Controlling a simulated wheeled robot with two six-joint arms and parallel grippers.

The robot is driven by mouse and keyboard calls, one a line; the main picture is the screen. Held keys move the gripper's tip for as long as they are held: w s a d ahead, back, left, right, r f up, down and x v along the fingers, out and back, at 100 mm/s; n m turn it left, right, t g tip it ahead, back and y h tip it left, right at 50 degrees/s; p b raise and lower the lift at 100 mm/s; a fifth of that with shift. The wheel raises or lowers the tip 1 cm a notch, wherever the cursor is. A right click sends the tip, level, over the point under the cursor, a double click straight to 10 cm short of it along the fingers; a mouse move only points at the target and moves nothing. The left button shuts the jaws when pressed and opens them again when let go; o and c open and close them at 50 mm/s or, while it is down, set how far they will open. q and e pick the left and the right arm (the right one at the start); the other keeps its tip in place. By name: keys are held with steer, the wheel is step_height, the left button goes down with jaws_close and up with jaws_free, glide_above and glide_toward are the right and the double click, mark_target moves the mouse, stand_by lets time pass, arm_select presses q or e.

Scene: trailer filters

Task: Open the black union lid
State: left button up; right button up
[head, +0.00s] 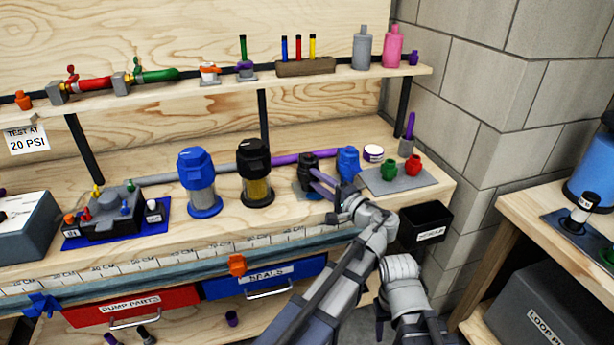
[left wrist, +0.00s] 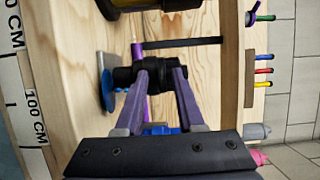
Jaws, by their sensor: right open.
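The black union (head: 308,160) stands on the bench between the clear canister with the black top and the blue union. It also shows in the left wrist view (left wrist: 159,75), lying sideways in that picture. My left gripper (head: 317,180) is at the union, reaching from the front right. Its two purple fingers (left wrist: 160,72) are apart, with black union body between and beyond the tips. I cannot tell whether they press on the lid. My right gripper (head: 379,320) is low, in front of the bench, partly hidden and away from the union.
A blue-topped canister (head: 200,180) and a black-topped canister (head: 256,170) stand to the left. The blue union (head: 347,162) is close on the right. A grey mat (head: 398,181) holds green and red caps. A shelf (head: 190,90) runs above.

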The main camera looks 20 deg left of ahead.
arm_select(q)
steer(key=shift+w, duration=0.1)
jaws_close()
stand_by(1.4)
